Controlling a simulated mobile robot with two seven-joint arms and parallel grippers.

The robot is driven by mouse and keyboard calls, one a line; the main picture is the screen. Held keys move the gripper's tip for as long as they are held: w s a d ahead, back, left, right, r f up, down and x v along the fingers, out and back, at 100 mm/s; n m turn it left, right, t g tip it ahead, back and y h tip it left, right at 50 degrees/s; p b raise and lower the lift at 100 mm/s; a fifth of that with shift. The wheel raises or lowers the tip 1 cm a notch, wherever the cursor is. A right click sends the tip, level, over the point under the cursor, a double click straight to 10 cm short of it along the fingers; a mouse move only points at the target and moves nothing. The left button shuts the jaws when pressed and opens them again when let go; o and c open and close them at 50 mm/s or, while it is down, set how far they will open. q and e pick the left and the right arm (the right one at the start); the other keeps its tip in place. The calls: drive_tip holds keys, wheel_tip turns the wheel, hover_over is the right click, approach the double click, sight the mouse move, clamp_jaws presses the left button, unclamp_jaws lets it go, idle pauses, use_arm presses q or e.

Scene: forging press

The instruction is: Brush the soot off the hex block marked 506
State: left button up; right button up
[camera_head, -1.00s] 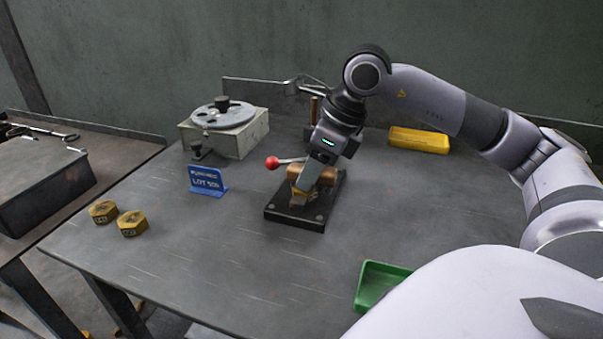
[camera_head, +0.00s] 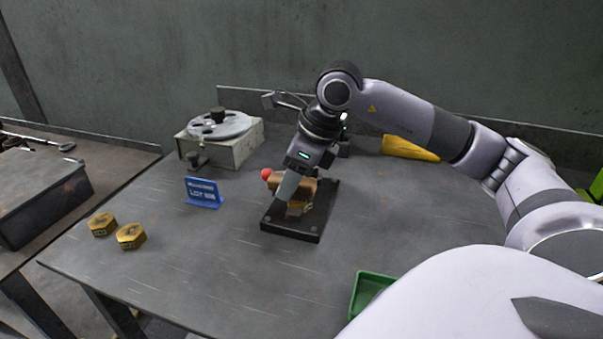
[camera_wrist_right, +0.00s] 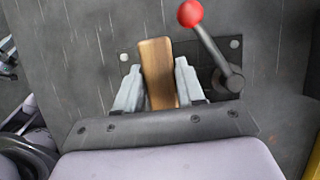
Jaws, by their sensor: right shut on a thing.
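My right gripper (camera_head: 286,194) is shut on a brown wooden-backed brush (camera_head: 308,188), low over a black fixture plate (camera_head: 290,233). The wooden back also shows between the two fingers in the right wrist view (camera_wrist_right: 157,70). Its bristles are hidden. A golden hex block (camera_head: 296,210) sits on the plate under the brush, mostly covered; its marking is hidden. I cannot tell whether the brush touches it. A lever with a red ball (camera_head: 266,174) belongs to the fixture and shows in the right wrist view (camera_wrist_right: 190,13). My left gripper is not in view.
Two golden hex blocks (camera_head: 102,224) (camera_head: 130,236) lie at the table's left. A blue lot sign (camera_head: 203,193) stands left of the fixture. A grey device with a round dial (camera_head: 222,150) is behind it. A green tray (camera_head: 368,290) is at the front, a yellow object (camera_head: 408,148) at the back.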

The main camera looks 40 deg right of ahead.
sight(310, 182)
drive_tip(key=shift+w+a, duration=0.1)
drive_tip(key=shift+w, duration=0.05)
drive_tip(key=shift+f, duration=0.1)
drive_tip(key=shift+s+d+f+b, duration=0.1)
drive_tip(key=shift+s+d+b, duration=0.25)
drive_tip(key=shift+s+b, duration=0.15)
drive_tip(key=shift+s+d+b, duration=0.45)
drive_tip(key=shift+s+b, duration=0.25)
drive_tip(key=shift+s, duration=0.05)
drive_tip(key=shift+s+d+r, duration=0.15)
drive_tip(key=shift+s+r, duration=0.05)
drive_tip(key=shift+s, duration=0.15)
